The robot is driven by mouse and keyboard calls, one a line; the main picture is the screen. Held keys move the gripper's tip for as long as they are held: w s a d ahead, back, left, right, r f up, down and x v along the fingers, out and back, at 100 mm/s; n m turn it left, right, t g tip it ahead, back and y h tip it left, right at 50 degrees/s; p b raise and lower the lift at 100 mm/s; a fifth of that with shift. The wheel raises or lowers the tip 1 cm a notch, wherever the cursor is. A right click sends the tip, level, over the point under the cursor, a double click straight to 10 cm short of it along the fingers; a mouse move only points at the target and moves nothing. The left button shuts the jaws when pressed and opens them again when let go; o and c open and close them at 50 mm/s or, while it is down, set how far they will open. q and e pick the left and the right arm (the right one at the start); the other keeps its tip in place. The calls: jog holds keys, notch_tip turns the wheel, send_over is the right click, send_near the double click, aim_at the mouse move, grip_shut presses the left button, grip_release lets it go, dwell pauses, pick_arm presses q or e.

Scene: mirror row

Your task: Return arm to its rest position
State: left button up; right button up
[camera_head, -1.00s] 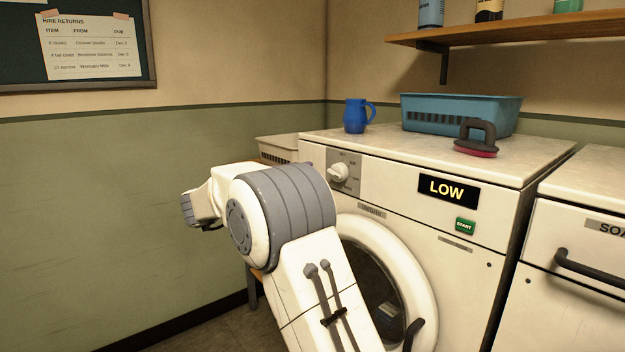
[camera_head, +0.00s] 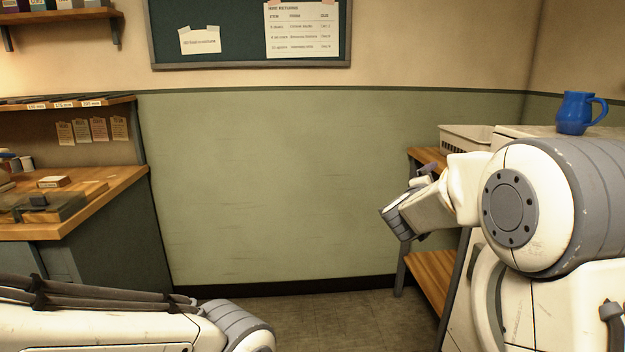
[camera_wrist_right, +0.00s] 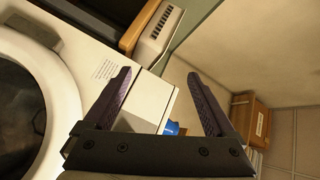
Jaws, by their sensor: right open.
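My right arm comes in from the right in the head view, bent at a large grey and white joint. Its gripper (camera_head: 428,170) is small and partly hidden by the wrist, in front of the green wall. In the right wrist view the right gripper (camera_wrist_right: 158,73) has its two dark fingers wide apart, with nothing held between them. My left arm (camera_head: 120,325) lies along the lower left of the head view; its gripper is outside the picture.
A blue mug (camera_head: 574,113) stands on the white machine at the right. A pale basket (camera_head: 466,138) is beside it, by a wooden shelf unit (camera_head: 432,280). A wooden workbench (camera_head: 105,200) stands at the left. The floor (camera_head: 340,320) between is clear.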

jog(key=s+a+f+n+g+y, duration=0.2)
jog(key=s+a+f+n+y, duration=0.25)
jog(key=f+n, duration=0.2)
jog(key=s+a+f+n+g+y, duration=0.1)
jog(key=s+a+f+n+y, duration=0.4)
jog(key=f, duration=0.3)
jog(key=s+a+f+n+g, duration=0.1)
jog(key=s+f+n+g, duration=0.4)
jog(key=s, duration=0.5)
jog(key=s+a+f+n+g, duration=0.1)
jog(key=s+f+n+g, duration=0.4)
jog(key=s, duration=0.6)
jog(key=s+a+r+n+y, duration=0.1)
jog(key=s+a+r+n, duration=0.15)
jog(key=s+a, duration=0.4)
jog(key=s+a+r+n+y, duration=0.1)
jog(key=s+a+r+n, duration=0.15)
jog(key=s+a, duration=0.4)
notch_tip(320, 180, up, 29)
jog(key=g+p, duration=0.1)
jog(key=p, duration=2.8)
jog(key=shift+a+f+n, duration=0.2)
jog(key=shift+a+n, duration=0.05)
jog(key=shift+n, duration=0.1)
jog(key=shift+w, duration=0.1)
